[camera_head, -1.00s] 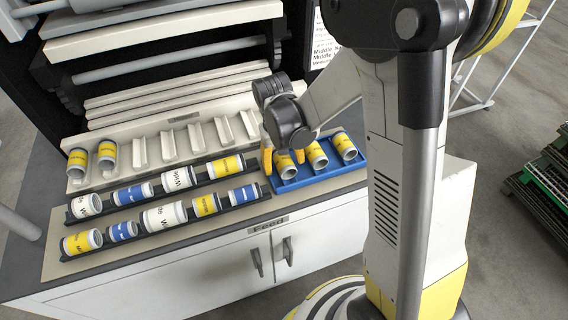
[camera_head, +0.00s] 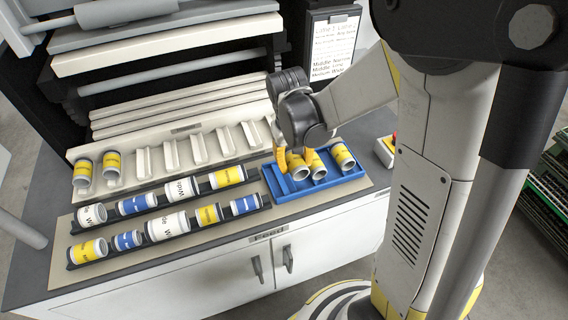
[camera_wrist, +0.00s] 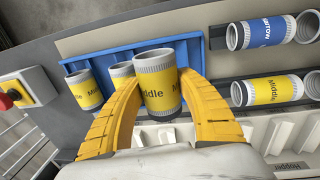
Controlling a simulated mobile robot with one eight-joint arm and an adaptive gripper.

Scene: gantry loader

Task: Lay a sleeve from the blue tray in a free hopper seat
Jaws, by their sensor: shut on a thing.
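My gripper (camera_head: 296,160) is shut on a yellow-banded grey sleeve (camera_head: 298,171) at the blue tray (camera_head: 322,188). In the wrist view the fingers (camera_wrist: 160,98) grip the held sleeve (camera_wrist: 157,85) from both sides, and its band reads "Middle". It looks closer to the camera than the others; its clearance above the tray is hard to tell. Two similar sleeves lie in the tray, a middle one (camera_head: 318,168) and a right one (camera_head: 343,156). The white hopper (camera_head: 190,128) has two yellow sleeves in its left seats, one of them here (camera_head: 113,163). Several seats to their right are empty (camera_head: 171,157).
Two black racks with yellow, blue and white sleeves (camera_head: 168,221) lie left of the tray, in front of the hopper. A red-button box (camera_head: 388,148) stands right of the tray. White rollers and bars overhang the hopper's back.

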